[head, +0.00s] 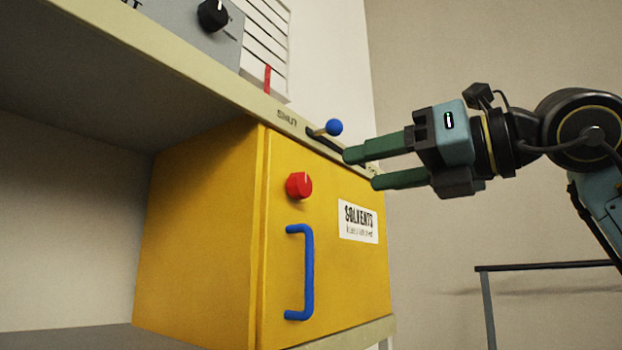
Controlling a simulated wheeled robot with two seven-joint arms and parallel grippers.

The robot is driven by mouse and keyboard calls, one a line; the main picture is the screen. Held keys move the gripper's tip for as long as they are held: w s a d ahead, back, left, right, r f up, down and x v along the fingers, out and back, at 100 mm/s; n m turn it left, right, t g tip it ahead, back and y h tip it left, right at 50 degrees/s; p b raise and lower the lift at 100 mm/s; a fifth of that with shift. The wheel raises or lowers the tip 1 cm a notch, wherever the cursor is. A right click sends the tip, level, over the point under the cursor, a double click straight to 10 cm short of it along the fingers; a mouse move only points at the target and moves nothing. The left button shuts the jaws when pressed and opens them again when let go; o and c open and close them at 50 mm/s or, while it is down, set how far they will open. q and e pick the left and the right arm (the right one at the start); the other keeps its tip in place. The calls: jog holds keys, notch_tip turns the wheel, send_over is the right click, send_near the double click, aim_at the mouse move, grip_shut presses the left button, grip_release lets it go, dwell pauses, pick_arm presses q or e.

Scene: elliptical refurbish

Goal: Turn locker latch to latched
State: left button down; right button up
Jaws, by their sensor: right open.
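The yellow locker (200,225) sits under a shelf, with its door facing right in the head view. A round red latch knob (299,185) with a small pale mark is on the upper part of the door. A blue bar handle (309,272) is below it, and a white "SOLVENTS" label (358,222) is to its right. The door looks closed. My right gripper (360,168) comes in from the right, open and empty, with its green fingers pointing left. In the picture it is right of the red knob and above the label, apart from the knob. My left gripper is out of view.
A blue ball-ended lever (333,127) sits in a slot on the shelf edge (230,97), close to my right fingertips. A grey box with a black knob (213,15) and a red tab (267,78) are above. A dark rail (540,266) stands lower right.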

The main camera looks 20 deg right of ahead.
aim_at(306, 185)
jog(key=p+x, duration=0.2)
jog(key=x, duration=0.7)
jog(key=shift+w+a, duration=0.1)
jog(key=shift+w, duration=0.25)
jog(key=shift+w+a+f, duration=0.1)
jog(key=shift+w+a, duration=0.05)
jog(key=shift+w, duration=0.15)
jog(key=shift+s, duration=0.1)
jog(key=shift+c, duration=0.3)
jog(key=c, duration=0.9)
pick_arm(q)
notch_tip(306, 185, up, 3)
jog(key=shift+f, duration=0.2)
